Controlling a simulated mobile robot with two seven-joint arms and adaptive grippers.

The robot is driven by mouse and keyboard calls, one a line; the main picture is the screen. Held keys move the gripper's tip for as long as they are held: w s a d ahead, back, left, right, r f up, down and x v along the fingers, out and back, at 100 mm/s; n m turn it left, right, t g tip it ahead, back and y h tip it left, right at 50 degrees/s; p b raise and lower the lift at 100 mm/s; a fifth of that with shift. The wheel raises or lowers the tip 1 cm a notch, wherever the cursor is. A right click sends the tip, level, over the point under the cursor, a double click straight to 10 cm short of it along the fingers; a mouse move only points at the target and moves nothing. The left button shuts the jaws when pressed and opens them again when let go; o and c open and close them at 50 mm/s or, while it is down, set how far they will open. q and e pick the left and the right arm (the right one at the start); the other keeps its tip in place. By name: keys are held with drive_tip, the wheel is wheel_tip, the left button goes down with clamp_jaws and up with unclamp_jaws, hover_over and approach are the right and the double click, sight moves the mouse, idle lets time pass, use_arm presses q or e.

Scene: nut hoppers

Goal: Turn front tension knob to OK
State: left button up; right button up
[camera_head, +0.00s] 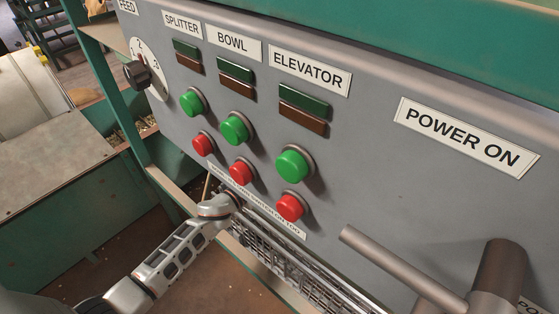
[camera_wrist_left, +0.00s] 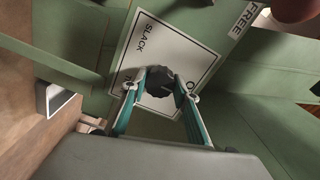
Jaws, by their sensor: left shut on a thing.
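A dark lobed tension knob (camera_wrist_left: 159,82) sits in front of a white dial plate (camera_wrist_left: 187,54) in the left wrist view. The plate reads SLACK on its left, and a label beginning with O shows at its right edge. Another label near the left fingertip is mostly covered. My left gripper (camera_wrist_left: 163,93) is shut on the knob, one finger on each side. Which label the knob points at cannot be told. In the head view my left arm (camera_head: 170,262) reaches below the grey control panel, and its gripper and the knob are hidden. My right gripper is in neither view.
The grey control panel (camera_head: 350,160) carries green and red buttons and a numbered dial knob (camera_head: 138,73). A grey bar and cylinder (camera_head: 498,268) stand out at its lower right. Green sheet walls (camera_wrist_left: 255,115) close in around the left gripper.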

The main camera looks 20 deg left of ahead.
use_arm(q)
drive_tip(key=o, duration=1.1)
drive_tip(key=v, duration=1.2)
